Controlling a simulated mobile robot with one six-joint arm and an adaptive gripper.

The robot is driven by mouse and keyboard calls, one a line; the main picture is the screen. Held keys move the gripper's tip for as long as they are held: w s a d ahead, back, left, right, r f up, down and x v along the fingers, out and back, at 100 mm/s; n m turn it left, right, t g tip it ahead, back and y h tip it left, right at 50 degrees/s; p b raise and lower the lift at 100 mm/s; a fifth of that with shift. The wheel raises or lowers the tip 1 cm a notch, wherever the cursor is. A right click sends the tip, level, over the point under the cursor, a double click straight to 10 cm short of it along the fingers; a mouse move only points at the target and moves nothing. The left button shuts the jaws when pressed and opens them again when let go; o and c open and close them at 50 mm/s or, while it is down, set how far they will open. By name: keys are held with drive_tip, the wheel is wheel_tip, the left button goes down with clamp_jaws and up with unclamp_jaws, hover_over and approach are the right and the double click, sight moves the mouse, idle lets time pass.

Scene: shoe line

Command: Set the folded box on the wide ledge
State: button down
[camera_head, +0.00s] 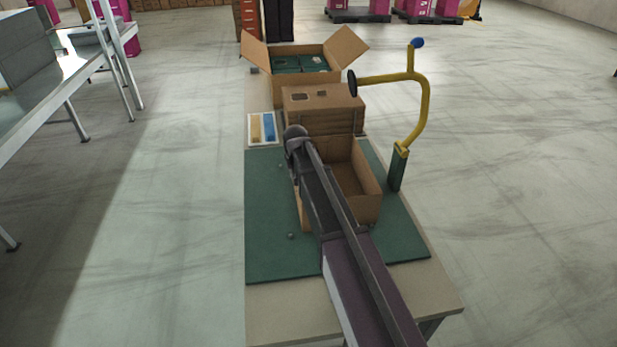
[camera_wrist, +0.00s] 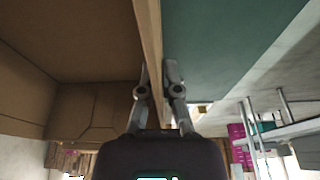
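The folded box (camera_head: 366,208) is an open brown cardboard box standing on the green mat (camera_head: 275,245) of the worktable. My arm crosses over it and hides its left part. My gripper (camera_wrist: 159,88) points at the box's left wall in the wrist view. Its fingers lie on both sides of that wall, close against it, with the box interior (camera_wrist: 60,45) on the left and the mat (camera_wrist: 215,40) on the right. In the head view the fingertips are hidden behind my wrist. I cannot tell for certain which surface is the wide ledge.
Behind the box stand stacked brown cardboard (camera_head: 322,120) and an open carton (camera_head: 297,90) of dark green boxes. A yellow curved stand (camera_head: 424,105) rises at the table's right edge. A metal bench (camera_head: 55,95) stands far left across clear floor.

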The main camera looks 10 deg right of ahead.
drive_tip(key=shift+r, duration=0.1)
wheel_tip(320, 180, up, 4)
drive_tip(key=p, duration=0.3)
drive_tip(key=shift+f+p, duration=0.25)
drive_tip(key=shift+p, duration=0.05)
drive_tip(key=s+d+r+p, duration=0.1)
drive_tip(key=s, duration=1.5)
drive_tip(key=shift+d, duration=0.4)
drive_tip(key=shift+r, duration=0.2)
